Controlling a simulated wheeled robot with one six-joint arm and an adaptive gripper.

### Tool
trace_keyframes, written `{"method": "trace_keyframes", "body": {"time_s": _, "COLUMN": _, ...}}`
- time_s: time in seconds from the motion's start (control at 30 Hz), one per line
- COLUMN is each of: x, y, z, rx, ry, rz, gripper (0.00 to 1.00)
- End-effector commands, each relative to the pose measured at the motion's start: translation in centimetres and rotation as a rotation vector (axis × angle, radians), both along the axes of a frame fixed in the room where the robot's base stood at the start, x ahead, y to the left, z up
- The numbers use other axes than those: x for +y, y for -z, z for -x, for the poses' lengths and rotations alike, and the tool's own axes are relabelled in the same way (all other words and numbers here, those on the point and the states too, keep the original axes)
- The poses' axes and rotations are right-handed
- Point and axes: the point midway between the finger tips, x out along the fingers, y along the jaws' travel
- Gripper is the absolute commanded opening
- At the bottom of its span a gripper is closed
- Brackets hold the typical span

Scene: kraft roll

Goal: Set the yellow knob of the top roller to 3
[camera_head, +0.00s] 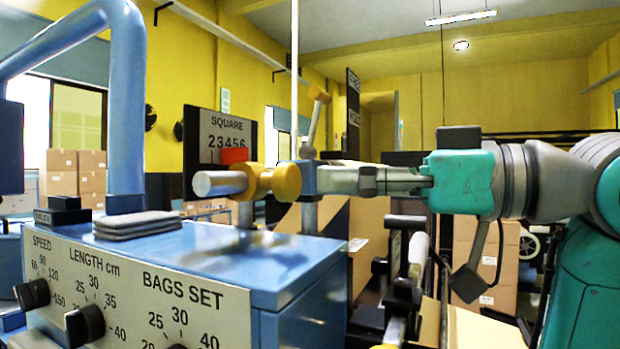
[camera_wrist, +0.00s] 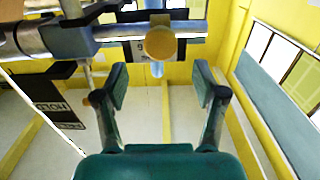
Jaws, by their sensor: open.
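A round yellow knob (camera_head: 287,182) sits on the horizontal metal roller (camera_head: 220,183) above the blue machine, beside a blue block (camera_head: 308,178). In the wrist view the yellow knob (camera_wrist: 162,43) is ahead of my fingers, roughly centred between them, with a small pale plate (camera_wrist: 138,50) partly hidden behind it. One digit shows there, but I cannot tell the setting. My gripper (camera_head: 372,181) reaches in from the right at about knob height. In the wrist view my gripper (camera_wrist: 162,88) is open and empty, its two pads apart and not on the knob.
The blue machine (camera_head: 310,270) has a front panel (camera_head: 135,285) with black dials. Grey pads (camera_head: 137,225) lie on its top. A lever with a yellow end (camera_head: 318,95) rises behind the roller. A dark sign (camera_head: 222,170) reading SQUARE and cardboard boxes (camera_head: 77,175) stand behind.

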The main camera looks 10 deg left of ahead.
Motion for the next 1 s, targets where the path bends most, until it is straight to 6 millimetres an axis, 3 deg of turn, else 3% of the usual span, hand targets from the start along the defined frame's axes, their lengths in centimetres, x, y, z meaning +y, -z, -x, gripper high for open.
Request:
{"method": "trace_keyframes", "body": {"time_s": 0.1, "x": -1.9, "y": 0.0, "z": 0.7, "rx": -0.001, "ry": 0.003, "rz": 0.000, "gripper": 0.70}}
{"method": "trace_keyframes", "body": {"time_s": 0.3, "x": -3.7, "y": 0.0, "z": 1.4, "rx": 0.000, "ry": 0.001, "rz": 0.001, "gripper": 0.70}}
{"method": "trace_keyframes", "body": {"time_s": 1.0, "x": -4.1, "y": 0.0, "z": 1.6, "rx": 0.000, "ry": -0.001, "rz": 0.000, "gripper": 0.70}}
